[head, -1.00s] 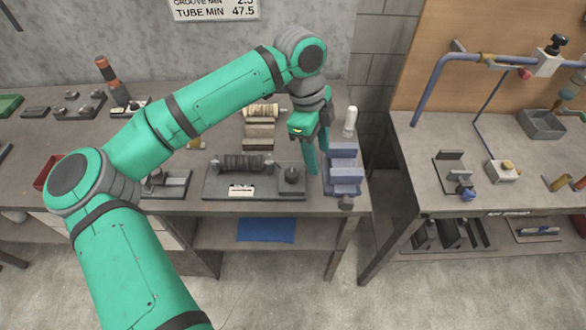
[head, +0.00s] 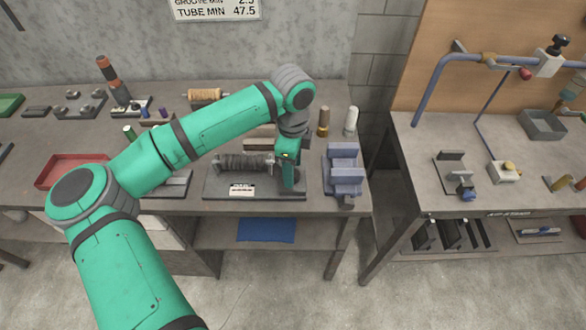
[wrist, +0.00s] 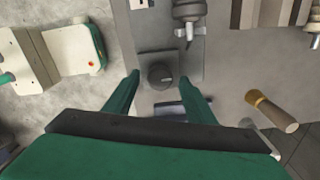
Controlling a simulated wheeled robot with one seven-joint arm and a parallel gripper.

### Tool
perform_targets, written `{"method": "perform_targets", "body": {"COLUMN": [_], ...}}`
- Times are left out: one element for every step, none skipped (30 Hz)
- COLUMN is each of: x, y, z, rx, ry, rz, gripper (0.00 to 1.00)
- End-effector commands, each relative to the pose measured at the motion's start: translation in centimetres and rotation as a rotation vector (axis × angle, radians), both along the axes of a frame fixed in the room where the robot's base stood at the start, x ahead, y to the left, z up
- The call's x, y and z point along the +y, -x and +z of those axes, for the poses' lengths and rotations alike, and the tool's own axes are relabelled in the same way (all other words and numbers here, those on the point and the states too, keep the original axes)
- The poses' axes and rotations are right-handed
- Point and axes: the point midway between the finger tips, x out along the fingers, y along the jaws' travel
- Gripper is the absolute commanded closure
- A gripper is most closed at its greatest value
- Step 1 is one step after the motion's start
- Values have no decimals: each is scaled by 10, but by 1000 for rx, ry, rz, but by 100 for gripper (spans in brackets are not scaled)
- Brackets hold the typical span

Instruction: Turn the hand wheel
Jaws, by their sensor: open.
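The hand wheel is a small dark round knob (wrist: 160,76) on the right end of a grey base plate (head: 215,190). In the wrist view it lies between my two green fingers, which are apart, one on each side. My gripper (head: 288,185) is open and empty over that end of the plate; its fingertips also show in the wrist view (wrist: 159,80). In the head view my gripper hides the knob. Whether the fingers touch it, I cannot tell. A dark ribbed roller (head: 240,164) sits on the same plate, left of my gripper.
A red tray (head: 62,172) lies at the left. A gap separates this bench from the right one (head: 430,140).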

Motion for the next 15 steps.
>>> {"method": "perform_targets", "body": {"x": [0, 0, 0, 0, 0, 0, 0, 0, 0, 0, 0, 0, 0, 0, 0], "y": [0, 0, 0, 0, 0, 0, 0, 0, 0, 0, 0, 0, 0, 0, 0], "z": [-4, -6, -8, -9, -9, -10, -10, -10, -10, -10, -10, -10, -10, -10, -10], "rx": [0, 0, 0, 0, -1, -1, -1, -1, -1, -1, -1, -1, -1, -1, 0], "ry": [1, 1, 1, 1, 1, 1, 1, 1, 1, 1, 1, 0, 0, 0, 0], "rz": [0, 0, 0, 0, 0, 0, 0, 0, 0, 0, 0, 0, 0, 0, 0], "gripper": [50, 50, 50, 50, 50, 50, 50, 50, 50, 50, 50, 50, 50, 57, 66]}}
